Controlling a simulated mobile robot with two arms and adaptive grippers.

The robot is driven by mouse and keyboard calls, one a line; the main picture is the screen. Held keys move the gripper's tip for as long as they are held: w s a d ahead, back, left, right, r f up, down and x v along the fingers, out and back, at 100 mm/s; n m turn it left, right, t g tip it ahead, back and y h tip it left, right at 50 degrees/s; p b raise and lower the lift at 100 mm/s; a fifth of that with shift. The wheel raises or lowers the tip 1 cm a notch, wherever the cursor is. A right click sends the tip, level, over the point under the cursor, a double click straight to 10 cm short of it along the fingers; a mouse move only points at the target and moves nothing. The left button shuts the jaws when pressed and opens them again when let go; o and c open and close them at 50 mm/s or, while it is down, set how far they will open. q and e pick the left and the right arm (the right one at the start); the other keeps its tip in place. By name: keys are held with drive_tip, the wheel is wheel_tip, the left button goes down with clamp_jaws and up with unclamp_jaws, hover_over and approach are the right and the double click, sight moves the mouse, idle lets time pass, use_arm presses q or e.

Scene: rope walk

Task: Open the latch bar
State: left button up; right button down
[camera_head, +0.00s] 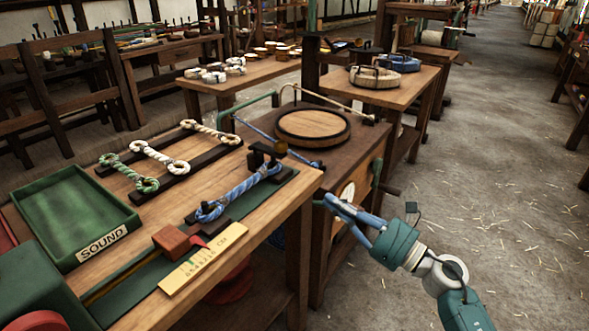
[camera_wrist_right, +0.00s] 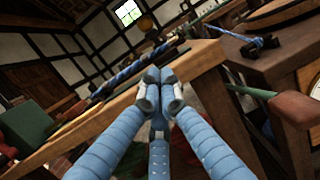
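I cannot tell for certain which part is the latch bar. A thin pale bar (camera_head: 327,101) with a knob at its right end stands above the round wooden disc (camera_head: 312,124) on the dark wooden cabinet (camera_head: 345,160). My right gripper (camera_head: 335,203) is in front of the cabinet, close to its pale dial (camera_head: 346,190); I cannot tell if it touches. In the wrist view the right gripper's (camera_wrist_right: 155,78) blue fingers meet at their tips, with nothing seen between them. My left gripper is not in view.
A bench left of the cabinet holds a blue rope (camera_head: 238,193) in a stand, a green tray (camera_head: 72,215) marked SOUND and a yellow card (camera_head: 205,258). A wooden handle (camera_wrist_right: 297,110) juts out at right in the wrist view. The floor (camera_head: 480,180) at right is open.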

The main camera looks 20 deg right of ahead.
drive_tip(key=p, duration=0.1)
approach(285, 155)
drive_tip(key=w+a+f, duration=0.2)
drive_tip(key=w+a, duration=0.1)
drive_tip(key=w, duration=0.1)
drive_tip(key=shift+f, duration=0.4)
drive_tip(key=shift+w+a+r+p, duration=0.15)
drive_tip(key=shift+w+r+p, duration=0.2)
drive_tip(key=shift+r, duration=0.25)
drive_tip(key=shift+w+a+r+p, duration=0.1)
drive_tip(key=shift+w+r+p, duration=0.25)
drive_tip(key=shift+r, duration=0.2)
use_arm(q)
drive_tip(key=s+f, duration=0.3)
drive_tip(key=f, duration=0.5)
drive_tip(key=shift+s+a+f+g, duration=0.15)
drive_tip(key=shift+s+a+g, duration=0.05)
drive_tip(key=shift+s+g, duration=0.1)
use_arm(e)
drive_tip(key=shift+w+a+r, duration=0.15)
drive_tip(key=shift+w+r, duration=0.1)
drive_tip(key=shift+r, duration=0.05)
drive_tip(key=shift+r, duration=0.2)
drive_tip(key=shift+r, duration=0.1)
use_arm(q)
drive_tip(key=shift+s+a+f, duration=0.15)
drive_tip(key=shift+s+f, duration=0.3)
